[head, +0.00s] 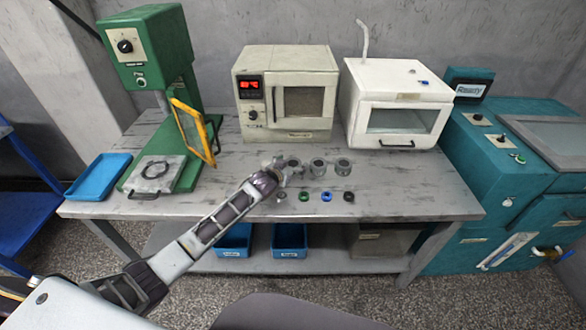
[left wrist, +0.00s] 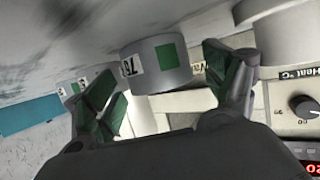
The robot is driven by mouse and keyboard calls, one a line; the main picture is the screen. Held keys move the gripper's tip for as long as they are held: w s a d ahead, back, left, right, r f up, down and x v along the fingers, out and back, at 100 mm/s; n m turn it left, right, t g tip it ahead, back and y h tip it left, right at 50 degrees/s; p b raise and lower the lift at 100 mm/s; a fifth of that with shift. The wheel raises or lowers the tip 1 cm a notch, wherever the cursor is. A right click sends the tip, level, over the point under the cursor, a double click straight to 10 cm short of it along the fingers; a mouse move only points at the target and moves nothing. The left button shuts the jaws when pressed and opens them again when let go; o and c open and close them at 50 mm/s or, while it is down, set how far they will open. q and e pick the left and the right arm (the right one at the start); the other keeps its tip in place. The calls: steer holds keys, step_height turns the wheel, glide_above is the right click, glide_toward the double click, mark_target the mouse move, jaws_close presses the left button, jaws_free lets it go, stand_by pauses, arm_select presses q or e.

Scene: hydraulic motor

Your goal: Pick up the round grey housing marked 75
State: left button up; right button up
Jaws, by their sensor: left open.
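The round grey housing marked 75 (left wrist: 157,78) is in the middle of the left wrist view, which is upside down. It has a white number label and a green square on its side. My left gripper (left wrist: 162,82) is open, with one finger on each side of the housing; I cannot tell whether they touch it. In the head view my left gripper (head: 277,169) is over the workbench beside a row of grey housings, and the nearest one, just right of it, appears to be this housing (head: 295,165). My right gripper is not in view.
More grey housings stand to the right on the bench (head: 420,195), including a middle one (head: 318,168) and a right one (head: 343,167). Green (head: 304,196), blue (head: 326,195) and black (head: 348,197) rings lie in front. An oven (head: 290,60) and white box (head: 400,85) stand behind.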

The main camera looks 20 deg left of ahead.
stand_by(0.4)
arm_select(q)
steer(key=c, duration=1.3)
